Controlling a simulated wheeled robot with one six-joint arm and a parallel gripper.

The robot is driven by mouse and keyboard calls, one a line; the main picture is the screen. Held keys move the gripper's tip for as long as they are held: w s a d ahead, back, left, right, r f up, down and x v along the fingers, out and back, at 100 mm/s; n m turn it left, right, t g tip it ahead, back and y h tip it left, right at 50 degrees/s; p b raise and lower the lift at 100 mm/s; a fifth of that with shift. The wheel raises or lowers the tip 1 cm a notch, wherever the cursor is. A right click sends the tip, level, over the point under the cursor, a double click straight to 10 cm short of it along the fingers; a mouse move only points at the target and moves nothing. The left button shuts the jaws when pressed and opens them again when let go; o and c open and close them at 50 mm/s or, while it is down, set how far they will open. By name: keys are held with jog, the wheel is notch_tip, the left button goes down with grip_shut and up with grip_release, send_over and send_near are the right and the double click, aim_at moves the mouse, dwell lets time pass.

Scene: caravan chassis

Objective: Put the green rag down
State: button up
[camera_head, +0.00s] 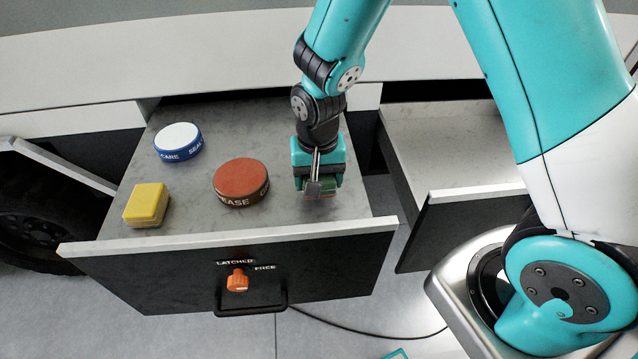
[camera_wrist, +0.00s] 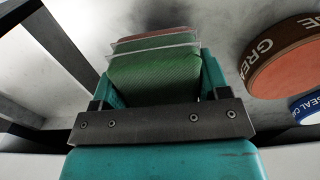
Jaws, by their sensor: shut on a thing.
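The green rag (camera_wrist: 155,78) is a folded green block between the jaws of my gripper (camera_wrist: 155,55) in the wrist view. A reddish layer shows at its far edge. In the head view, my gripper (camera_head: 320,187) points down over the right part of the open drawer's grey surface (camera_head: 270,130), shut on the rag (camera_head: 325,184), which is mostly hidden by the jaws. I cannot tell whether the rag touches the surface.
A red-topped grease tin (camera_head: 241,181) stands just left of my gripper. A blue and white tin (camera_head: 178,142) and a yellow block (camera_head: 146,205) are further left. The drawer's front has an orange latch knob (camera_head: 237,281). Another open drawer (camera_head: 450,150) is at right.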

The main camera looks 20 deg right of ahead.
jog(key=shift+f+p, duration=0.3)
jog(key=shift+f, duration=1.3)
jog(key=shift+f, duration=0.15)
jog(key=o, duration=0.8)
